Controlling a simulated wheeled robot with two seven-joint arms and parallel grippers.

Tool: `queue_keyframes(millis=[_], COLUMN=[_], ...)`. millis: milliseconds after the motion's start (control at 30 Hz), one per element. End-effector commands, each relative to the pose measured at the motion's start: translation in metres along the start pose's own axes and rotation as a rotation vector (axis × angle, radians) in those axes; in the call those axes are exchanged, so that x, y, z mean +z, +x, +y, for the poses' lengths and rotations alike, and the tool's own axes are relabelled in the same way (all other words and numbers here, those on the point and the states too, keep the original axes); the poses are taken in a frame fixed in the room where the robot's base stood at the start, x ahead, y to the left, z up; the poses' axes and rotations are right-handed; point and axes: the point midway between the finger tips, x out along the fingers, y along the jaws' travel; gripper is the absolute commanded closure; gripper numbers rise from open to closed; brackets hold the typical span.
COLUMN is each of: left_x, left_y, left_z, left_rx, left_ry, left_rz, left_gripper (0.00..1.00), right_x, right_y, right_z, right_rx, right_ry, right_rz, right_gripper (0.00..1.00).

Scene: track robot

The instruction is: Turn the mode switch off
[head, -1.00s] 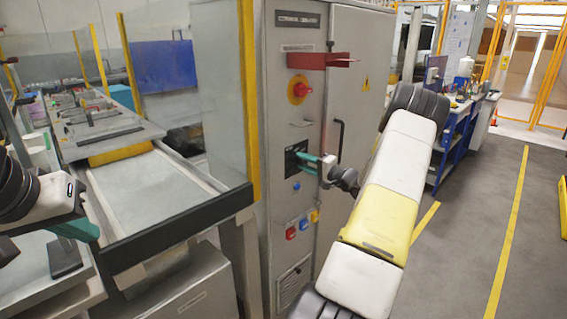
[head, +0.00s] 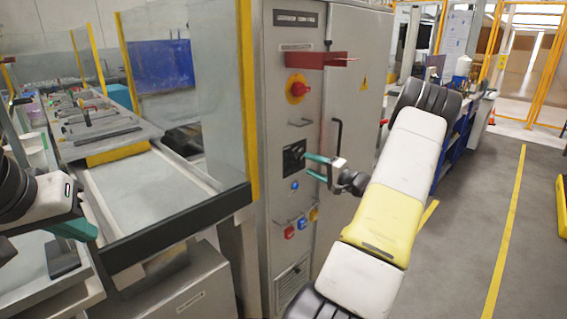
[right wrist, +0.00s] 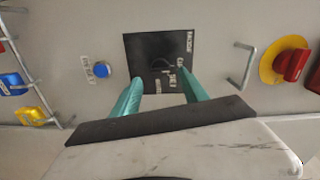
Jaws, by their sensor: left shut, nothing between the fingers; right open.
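The mode switch is a small black panel (head: 294,157) on the front of the grey cabinet. In the right wrist view its black plate (right wrist: 150,47) lies just beyond my fingertips, with a dark knob (right wrist: 161,65) and small white labels. The knob's exact setting is hard to read. My right gripper (head: 308,165) is open, with teal fingers pointing at the panel. In the right wrist view the right gripper (right wrist: 161,84) has its fingers either side of the knob's lower area, with nothing between them; contact cannot be told. My left gripper (head: 92,232) is shut and empty at the far left.
A glass-walled conveyor (head: 140,195) stands left. Open floor (head: 465,210) lies right.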

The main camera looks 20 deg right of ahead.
Motion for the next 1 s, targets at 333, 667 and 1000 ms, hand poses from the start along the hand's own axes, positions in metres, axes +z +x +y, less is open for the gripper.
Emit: queue_keyframes(millis=[333, 667, 1000], left_x=[0.000, 0.000, 0.000], left_y=[0.000, 0.000, 0.000], left_z=[0.000, 0.000, 0.000], left_rx=[0.000, 0.000, 0.000], left_ry=[0.000, 0.000, 0.000], left_rz=[0.000, 0.000, 0.000], left_gripper=[1.00, 1.00, 1.00], right_x=[0.001, 0.001, 0.057], right_y=[-0.034, -0.034, -0.005], right_z=[0.000, 0.000, -0.045], right_rx=[0.000, 0.000, 0.042], right_ry=[0.001, 0.001, -0.015], right_rz=[-0.001, -0.001, -0.191], right_gripper=[0.48, 0.48, 0.48])
